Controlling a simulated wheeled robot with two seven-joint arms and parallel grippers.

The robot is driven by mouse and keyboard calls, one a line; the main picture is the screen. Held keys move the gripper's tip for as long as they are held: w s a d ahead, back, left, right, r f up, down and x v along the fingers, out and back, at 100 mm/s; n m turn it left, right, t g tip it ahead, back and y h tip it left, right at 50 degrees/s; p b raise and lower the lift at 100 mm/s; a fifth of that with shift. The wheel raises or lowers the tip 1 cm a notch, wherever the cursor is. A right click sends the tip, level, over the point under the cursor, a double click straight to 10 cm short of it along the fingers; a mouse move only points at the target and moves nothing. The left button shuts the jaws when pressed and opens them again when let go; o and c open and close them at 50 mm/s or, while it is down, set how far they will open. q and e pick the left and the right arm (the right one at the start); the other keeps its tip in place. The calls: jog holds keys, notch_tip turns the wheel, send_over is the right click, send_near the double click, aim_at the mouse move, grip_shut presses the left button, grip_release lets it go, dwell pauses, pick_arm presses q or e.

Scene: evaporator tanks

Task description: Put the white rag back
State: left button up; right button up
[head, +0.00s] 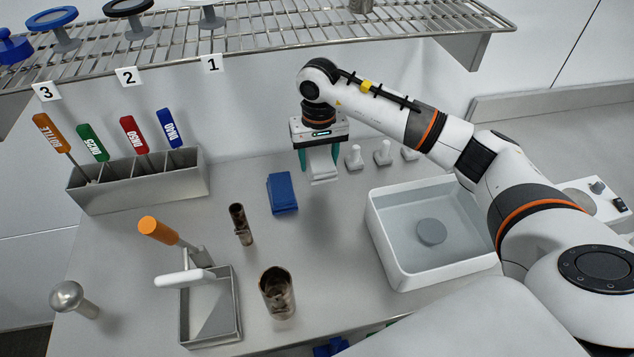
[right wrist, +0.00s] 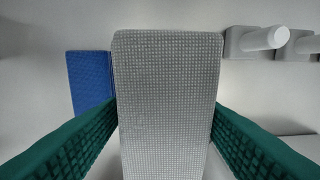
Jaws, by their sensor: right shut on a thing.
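The white rag (head: 323,166) is a pale, folded block, held in my right gripper (head: 319,163) above the counter in the head view. In the right wrist view the white rag (right wrist: 167,105) shows a grey-white woven surface between the two green fingers of my right gripper (right wrist: 165,125), which is shut on it. A blue folded rag (head: 282,193) lies on the counter just left of and below the white rag; it also shows in the right wrist view (right wrist: 91,82), partly hidden behind the white rag. My left gripper is not in view.
Several white pegs (head: 383,153) stand right of the white rag. A white basin (head: 395,262) with a grey disc is at the right. Sooty metal cylinders (head: 277,293), a metal tray (head: 234,318) and a holder with coloured tags (head: 141,198) are left. A wire shelf (head: 260,38) hangs above.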

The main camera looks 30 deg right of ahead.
aim_at(318, 156)
notch_tip(318, 156, down, 4)
jog(key=shift+r+p, duration=0.1)
jog(key=shift+p, duration=0.25)
jog(key=shift+f+p, duration=0.45)
jog(key=shift+f, duration=1.65)
jog(key=o, duration=1)
jog(key=shift+c, duration=0.2)
jog(key=shift+r, duration=0.35)
notch_tip(318, 156, up, 10)
jog(key=b, duration=0.3)
jog(key=shift+r, duration=0.85)
